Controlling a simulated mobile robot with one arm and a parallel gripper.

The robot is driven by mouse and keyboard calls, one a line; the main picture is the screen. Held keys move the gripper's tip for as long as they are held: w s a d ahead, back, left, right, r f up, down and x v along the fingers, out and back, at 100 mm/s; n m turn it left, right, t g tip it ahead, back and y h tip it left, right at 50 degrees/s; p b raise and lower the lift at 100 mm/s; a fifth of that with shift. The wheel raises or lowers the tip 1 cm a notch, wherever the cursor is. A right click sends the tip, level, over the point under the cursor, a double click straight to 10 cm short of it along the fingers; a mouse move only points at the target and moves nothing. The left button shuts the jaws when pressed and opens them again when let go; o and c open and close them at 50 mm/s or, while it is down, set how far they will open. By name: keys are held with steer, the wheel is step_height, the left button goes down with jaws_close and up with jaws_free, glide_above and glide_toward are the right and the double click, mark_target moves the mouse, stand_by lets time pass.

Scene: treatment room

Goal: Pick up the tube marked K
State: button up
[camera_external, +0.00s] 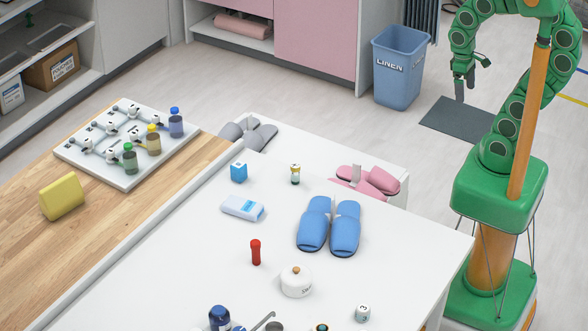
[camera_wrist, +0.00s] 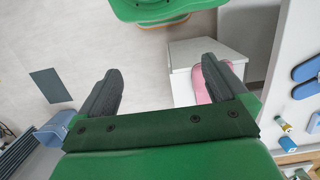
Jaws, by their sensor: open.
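A white and light-blue squeeze tube (camera_external: 243,208) lies on the white table (camera_external: 190,262), left of the blue slippers. No letter can be read on it, so I cannot tell whether it is marked K. A blue and white piece at the right edge of the wrist view (camera_wrist: 315,123) seems to be part of it. My gripper (camera_external: 471,84) hangs over the floor beyond the table's far right side, well away from the tube. In the wrist view its two dark fingers (camera_wrist: 160,76) are spread apart with nothing between them.
Near the tube are a blue cube (camera_external: 238,173), a small vial (camera_external: 295,174), a red torch-like item (camera_external: 256,252), a white pot (camera_external: 296,282) and blue slippers (camera_external: 328,227). Pink slippers (camera_external: 368,181) sit lower at the table's far side. A blue bin (camera_external: 399,68) stands behind.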

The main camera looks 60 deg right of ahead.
steer(key=c, duration=0.7)
steer(key=shift+o, duration=0.2)
